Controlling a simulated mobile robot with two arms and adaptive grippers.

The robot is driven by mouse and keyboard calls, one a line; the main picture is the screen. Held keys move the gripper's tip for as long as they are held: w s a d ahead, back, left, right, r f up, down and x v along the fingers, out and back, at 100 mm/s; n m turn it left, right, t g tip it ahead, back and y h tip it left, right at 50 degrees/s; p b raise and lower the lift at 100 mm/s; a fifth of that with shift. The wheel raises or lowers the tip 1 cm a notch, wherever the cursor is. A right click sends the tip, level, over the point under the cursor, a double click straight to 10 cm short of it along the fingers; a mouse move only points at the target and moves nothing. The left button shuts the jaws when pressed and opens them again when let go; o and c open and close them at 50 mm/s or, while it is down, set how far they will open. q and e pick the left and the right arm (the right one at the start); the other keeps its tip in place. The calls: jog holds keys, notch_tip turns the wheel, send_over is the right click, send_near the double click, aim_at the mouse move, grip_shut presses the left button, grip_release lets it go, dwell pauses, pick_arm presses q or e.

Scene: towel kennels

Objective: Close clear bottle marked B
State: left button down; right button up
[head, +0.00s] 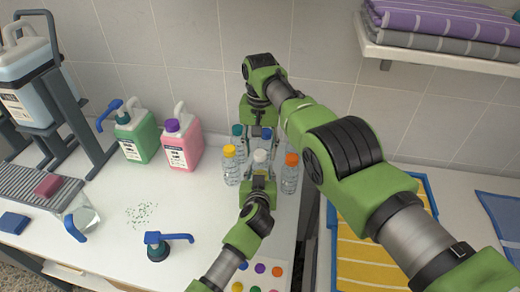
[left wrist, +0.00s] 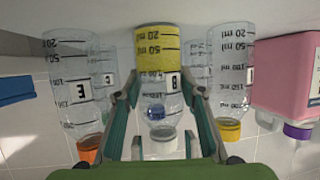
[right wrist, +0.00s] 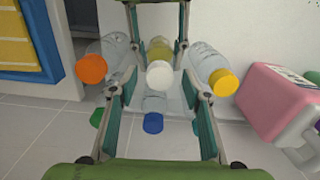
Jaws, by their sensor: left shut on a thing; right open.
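The clear bottle marked B (left wrist: 158,88) stands upright among the bottles, with yellow liquid at its bottom end. Its white cap (head: 260,156) sits at its mouth; how tight it is cannot be told. My left gripper (head: 259,172) comes from the front and is shut on bottle B, with a finger on each side in the left wrist view. My right gripper (head: 256,128) reaches from behind and is open. In the right wrist view its fingers stand either side of the white cap (right wrist: 159,75), apart from it.
Bottles with yellow (head: 230,165), orange (head: 290,172), teal and blue caps crowd around bottle B. A pink jug (head: 182,145) and a green pump bottle (head: 138,135) stand left. A blue-rimmed tray (head: 330,225) is at right.

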notch_tip(320, 180, up, 12)
dwell(0.4)
jog(key=shift+f, duration=0.1)
pick_arm(q)
jog(key=c, duration=1.3)
grip_release()
jog(key=shift+o, duration=0.2)
jog(key=v, duration=1.2)
jog(key=shift+a, duration=0.1)
